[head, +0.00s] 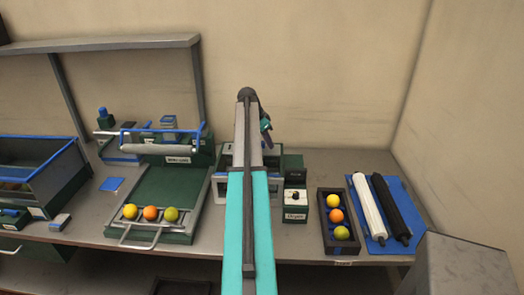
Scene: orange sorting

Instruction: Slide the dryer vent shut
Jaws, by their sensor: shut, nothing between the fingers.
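The dryer (292,162) stands on the bench behind my arm, and only its dark green and grey sides show. A small white control box (295,215) with a black knob and a label reading "Dryer" stands at its right. My arm reaches up the middle of the head view and covers the dryer's centre. The vent cannot be made out behind it. A short dark and teal part of my arm shows just right of the elbow, above the dryer. My gripper's fingers are hidden behind the arm.
A green tray (166,195) with several fruits along its front stands left of the dryer. A dark crate (325,225) with several fruits stands to the right. Beyond it, a white and a black roller lie on a blue mat (402,192). A blue-rimmed bin (52,187) stands far left.

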